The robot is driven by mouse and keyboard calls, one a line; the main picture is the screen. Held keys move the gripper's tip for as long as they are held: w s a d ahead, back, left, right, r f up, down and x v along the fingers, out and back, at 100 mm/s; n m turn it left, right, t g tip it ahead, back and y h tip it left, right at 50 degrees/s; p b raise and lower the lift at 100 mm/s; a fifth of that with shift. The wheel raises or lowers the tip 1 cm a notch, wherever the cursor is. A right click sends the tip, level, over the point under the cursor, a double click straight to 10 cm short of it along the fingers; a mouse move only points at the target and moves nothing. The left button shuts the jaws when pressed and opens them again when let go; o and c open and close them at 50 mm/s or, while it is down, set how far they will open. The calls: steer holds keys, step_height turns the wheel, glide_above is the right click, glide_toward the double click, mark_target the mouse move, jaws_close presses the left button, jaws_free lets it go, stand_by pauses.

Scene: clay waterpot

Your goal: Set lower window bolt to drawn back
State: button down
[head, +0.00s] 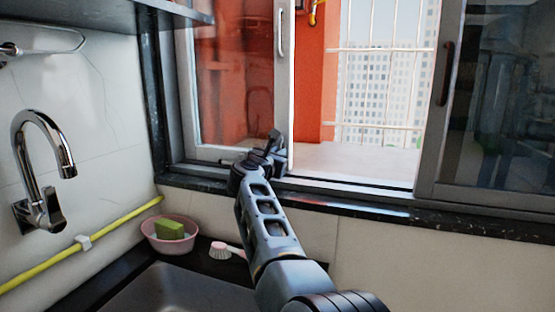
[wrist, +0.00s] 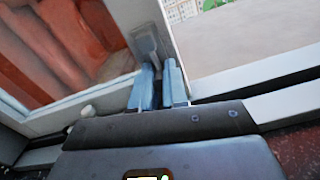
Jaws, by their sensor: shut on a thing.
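The lower window bolt (wrist: 147,45) is a small grey fitting low on the sliding window's white frame. It shows in the wrist view just beyond my fingertips. My gripper (wrist: 160,88) has its two blue-grey fingers close together at the bolt, shut on it. The part between the fingers is mostly hidden, so I cannot tell how far the bolt is drawn. In the head view my gripper (head: 272,148) reaches to the lower corner of the left window panel (head: 234,80), and my arm hides much of that spot.
A dark sill (head: 350,204) runs below the window. A pink bowl (head: 169,242) with a green sponge (head: 170,228) and a pink brush (head: 221,250) stand by the sink (head: 175,290). A chrome faucet (head: 40,150) is at left. The window's middle is open, with railings outside.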

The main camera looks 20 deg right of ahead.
steer(key=shift+r, duration=0.5)
steer(key=c, duration=1.2)
jaws_free()
steer(key=shift+o, duration=0.2)
steer(key=v, duration=0.8)
steer(key=shift+p, duration=0.3)
steer(key=shift+f, duration=0.1)
